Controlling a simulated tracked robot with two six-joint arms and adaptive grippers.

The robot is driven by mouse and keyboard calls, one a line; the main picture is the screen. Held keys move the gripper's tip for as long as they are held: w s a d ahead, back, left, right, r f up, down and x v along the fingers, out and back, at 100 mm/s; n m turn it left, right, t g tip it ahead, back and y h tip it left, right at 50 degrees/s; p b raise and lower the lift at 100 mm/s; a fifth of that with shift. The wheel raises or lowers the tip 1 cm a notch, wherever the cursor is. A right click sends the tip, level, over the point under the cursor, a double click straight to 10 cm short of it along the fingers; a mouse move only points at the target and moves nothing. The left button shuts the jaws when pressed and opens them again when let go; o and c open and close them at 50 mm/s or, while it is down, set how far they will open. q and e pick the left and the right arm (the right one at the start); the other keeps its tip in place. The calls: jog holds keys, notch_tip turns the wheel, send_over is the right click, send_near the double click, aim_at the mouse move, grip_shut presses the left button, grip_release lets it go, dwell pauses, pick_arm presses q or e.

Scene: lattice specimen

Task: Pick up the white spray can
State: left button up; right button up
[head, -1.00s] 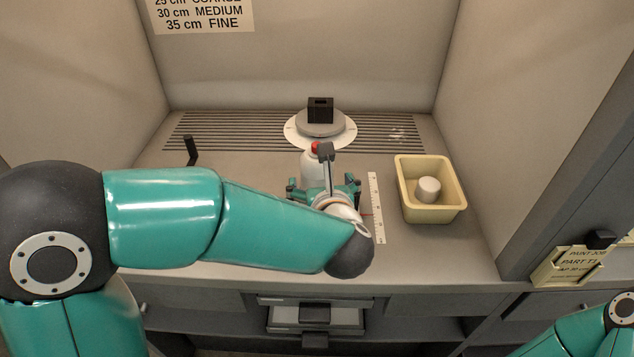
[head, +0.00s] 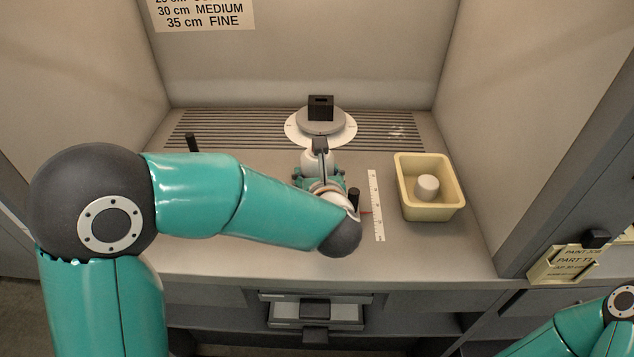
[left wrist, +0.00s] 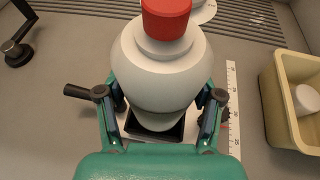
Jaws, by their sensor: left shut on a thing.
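The white spray can (left wrist: 160,70) with a red cap (left wrist: 166,18) stands between the fingers of my left gripper (left wrist: 160,108) in the left wrist view. The fingers press on its two sides, and the gripper is shut on it. In the head view the can (head: 309,160) shows only in part behind my left gripper (head: 320,180), and its cap is hidden there. I cannot tell whether its bottom is clear of the surface. My right arm shows only at the lower right, with its gripper out of view.
A dark block (head: 320,108) sits on a round turntable (head: 294,129) behind the can. A white ruler strip (head: 376,205) and a cream tub (head: 459,200) holding a white cylinder (head: 427,188) are to the right. A black upright piece (head: 192,143) stands at the left.

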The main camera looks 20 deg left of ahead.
pick_arm(q)
notch_tip(320, 180, up, 20)
jog(key=p, duration=0.1)
dwell(0.7)
